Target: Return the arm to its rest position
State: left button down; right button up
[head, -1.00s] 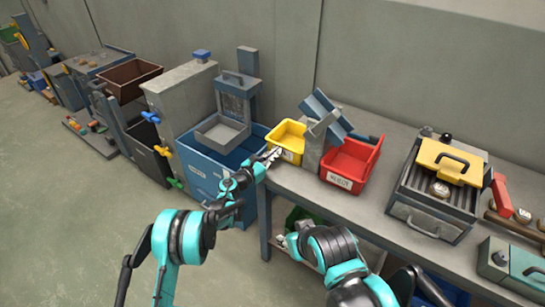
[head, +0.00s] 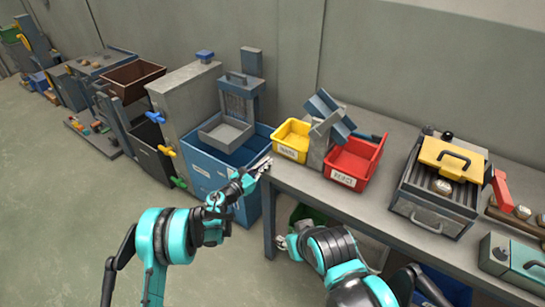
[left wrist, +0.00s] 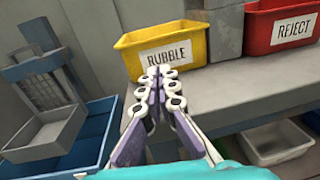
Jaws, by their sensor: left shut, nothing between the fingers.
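My left gripper (head: 262,166) is shut and empty, in front of the table's left corner and beside the blue bin (head: 200,180). In the left wrist view its closed fingers (left wrist: 161,78) point toward the yellow bin labelled RUBBLE (left wrist: 163,48), apart from it. My left arm reaches in from the lower left. My right arm is folded low in front of the table. Only a small pale part of my right gripper (head: 283,243) shows, and its fingers cannot be made out.
The grey table (head: 310,190) holds the yellow bin (head: 292,140), a red REJECT bin (head: 355,162) and a grill-like box with a yellow lid (head: 437,190). Below it, a white tray (left wrist: 275,145) shows. A grey cabinet (head: 187,110) stands left.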

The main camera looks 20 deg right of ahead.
pick_arm(q)
jog(key=p+v, duration=0.1)
jog(key=v, duration=0.4)
jog(key=shift+a+r, duration=0.15)
jog(key=shift+a, duration=0.05)
